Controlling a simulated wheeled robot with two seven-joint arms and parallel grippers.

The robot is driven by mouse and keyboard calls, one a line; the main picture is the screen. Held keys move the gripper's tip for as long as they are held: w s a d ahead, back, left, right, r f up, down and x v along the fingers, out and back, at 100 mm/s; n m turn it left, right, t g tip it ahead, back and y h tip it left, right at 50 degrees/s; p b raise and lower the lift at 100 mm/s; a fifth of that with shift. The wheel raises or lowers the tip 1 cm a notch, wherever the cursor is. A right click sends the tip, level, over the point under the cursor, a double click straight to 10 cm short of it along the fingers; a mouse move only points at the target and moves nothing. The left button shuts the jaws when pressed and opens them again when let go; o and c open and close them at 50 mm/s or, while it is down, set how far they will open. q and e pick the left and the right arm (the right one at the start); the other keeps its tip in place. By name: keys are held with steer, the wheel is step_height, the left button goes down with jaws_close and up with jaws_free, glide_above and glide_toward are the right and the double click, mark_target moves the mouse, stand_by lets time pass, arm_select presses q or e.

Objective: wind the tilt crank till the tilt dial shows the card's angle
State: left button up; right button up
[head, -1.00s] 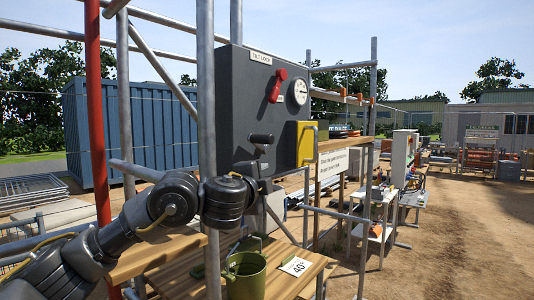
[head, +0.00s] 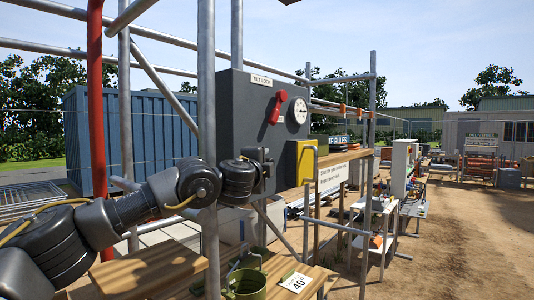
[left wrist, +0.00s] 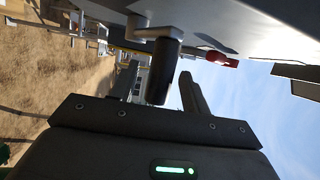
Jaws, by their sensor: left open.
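The grey control box (head: 245,115) has a "TILT LOCK" label, a red lever (head: 277,107) and a round white tilt dial (head: 300,110), too small to read. The card (head: 296,281) on the bench reads 40°. The black crank grip (left wrist: 165,68) hangs from a grey crank arm (left wrist: 152,32) in the left wrist view. My left gripper (left wrist: 160,90) is open, its fingers on either side of the crank grip; contact cannot be told. In the head view my left gripper (head: 262,172) is at the box front and mostly hides the crank. My right gripper is not in view.
A yellow panel (head: 302,160) sticks out at the box's lower right. Scaffold poles (head: 208,130) and a red pole (head: 97,120) stand near my left arm. Open dirt lies to the right.

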arm_select(q)
steer(key=shift+p+x, duration=0.6)
steer(key=shift+x, duration=0.85)
jaws_close()
